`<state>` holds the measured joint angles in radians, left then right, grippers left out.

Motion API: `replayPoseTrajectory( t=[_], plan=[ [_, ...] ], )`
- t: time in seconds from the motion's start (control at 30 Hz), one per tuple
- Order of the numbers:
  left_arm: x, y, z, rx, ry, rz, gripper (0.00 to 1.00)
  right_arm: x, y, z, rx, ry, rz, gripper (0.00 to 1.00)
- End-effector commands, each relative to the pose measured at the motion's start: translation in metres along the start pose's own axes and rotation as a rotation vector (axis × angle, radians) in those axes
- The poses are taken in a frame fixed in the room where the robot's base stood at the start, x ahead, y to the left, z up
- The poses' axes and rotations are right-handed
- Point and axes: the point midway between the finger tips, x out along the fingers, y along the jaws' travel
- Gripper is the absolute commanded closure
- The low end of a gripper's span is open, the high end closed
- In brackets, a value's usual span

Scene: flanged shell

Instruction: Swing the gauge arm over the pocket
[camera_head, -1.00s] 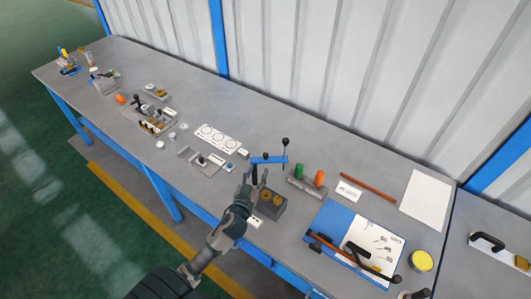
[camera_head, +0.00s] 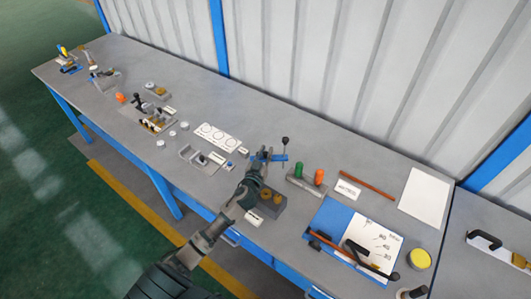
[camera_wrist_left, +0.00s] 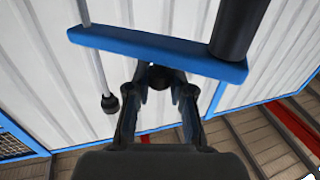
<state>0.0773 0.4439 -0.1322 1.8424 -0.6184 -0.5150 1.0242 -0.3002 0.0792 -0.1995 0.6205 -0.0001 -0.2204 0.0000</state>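The gauge arm is a blue bar (camera_head: 279,158) with a dark upright rod and black knob at its right end, standing beside a dark grey block (camera_head: 281,208) with brass-coloured round parts in it. My left gripper (camera_head: 265,156) is at the bar's left end and hides part of it. In the left wrist view the blue bar (camera_wrist_left: 120,42) crosses above the fingers, and a black ball knob (camera_wrist_left: 159,77) lies between the fingertips of my left gripper (camera_wrist_left: 161,88). The fingers look apart, with a gap around the knob. I cannot pick out the pocket for certain. My right gripper is not in view.
A holder with green (camera_head: 298,172) and orange handles stands right of the gauge. A blue board with a white sheet (camera_head: 372,240) and dark tools lies at the front right. A white card with circles (camera_head: 217,137) lies left. The bench behind the gauge is clear.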

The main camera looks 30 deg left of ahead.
Motion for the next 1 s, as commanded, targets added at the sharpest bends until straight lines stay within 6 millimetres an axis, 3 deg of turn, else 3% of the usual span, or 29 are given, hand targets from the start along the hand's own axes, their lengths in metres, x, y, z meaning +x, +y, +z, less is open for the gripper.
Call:
replayPoseTrajectory(
  t=[0.57,1.0],
  plan=[
    [-0.003,0.000,-0.001,0.001,-0.002,0.057,1.00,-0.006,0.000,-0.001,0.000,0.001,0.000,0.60],
    [-0.017,0.000,-0.003,0.008,-0.003,0.401,1.00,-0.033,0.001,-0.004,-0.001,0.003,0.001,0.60]
  ],
)
